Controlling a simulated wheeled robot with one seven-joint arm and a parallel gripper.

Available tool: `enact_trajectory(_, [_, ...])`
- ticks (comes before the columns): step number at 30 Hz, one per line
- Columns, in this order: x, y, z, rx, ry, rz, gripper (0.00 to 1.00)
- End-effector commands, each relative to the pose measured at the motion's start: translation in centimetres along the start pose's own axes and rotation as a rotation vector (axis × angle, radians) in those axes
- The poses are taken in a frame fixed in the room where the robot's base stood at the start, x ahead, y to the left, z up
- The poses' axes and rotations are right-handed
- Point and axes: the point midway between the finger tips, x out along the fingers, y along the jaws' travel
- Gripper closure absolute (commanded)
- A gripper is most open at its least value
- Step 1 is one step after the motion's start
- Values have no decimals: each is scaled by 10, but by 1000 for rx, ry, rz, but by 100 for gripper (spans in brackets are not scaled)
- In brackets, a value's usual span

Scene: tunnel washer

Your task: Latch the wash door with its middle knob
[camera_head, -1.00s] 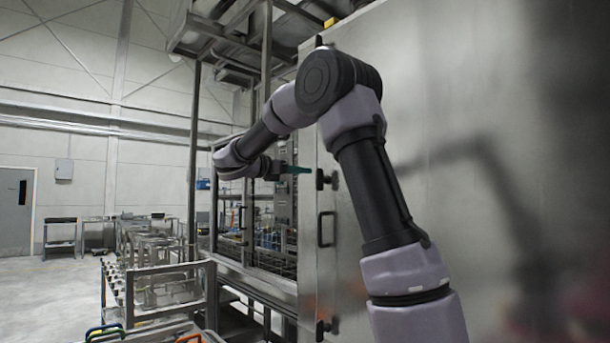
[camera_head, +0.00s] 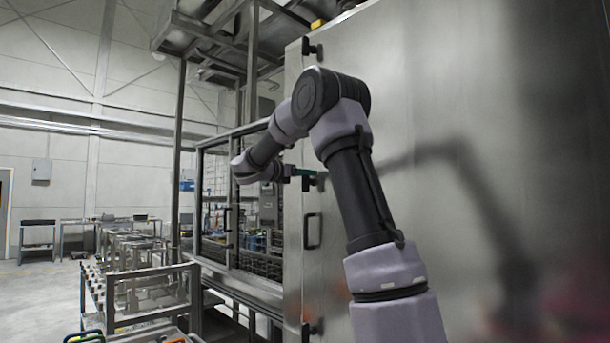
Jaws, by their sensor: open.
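The wash door (camera_head: 450,110) is a large, flat steel panel filling the right side of the view. Its dark middle knob (camera_head: 319,183) sits near the panel's left edge, above a dark bar handle (camera_head: 313,231). An upper knob (camera_head: 312,49) and a lower knob (camera_head: 311,330) line the same edge.
A glazed steel enclosure (camera_head: 235,215) with handles stands left of the door. A steel rack cart (camera_head: 150,290) stands in front of it at lower left. Tables (camera_head: 60,235) stand farther back. Open floor (camera_head: 35,295) lies at far left.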

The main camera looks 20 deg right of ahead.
Motion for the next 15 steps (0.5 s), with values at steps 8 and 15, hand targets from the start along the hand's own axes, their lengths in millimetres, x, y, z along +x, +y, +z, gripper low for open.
enact_trajectory(8, [0,0,0,0,0,0,93])
enact_trajectory(15, [-1,0,0,2,1,0,100])
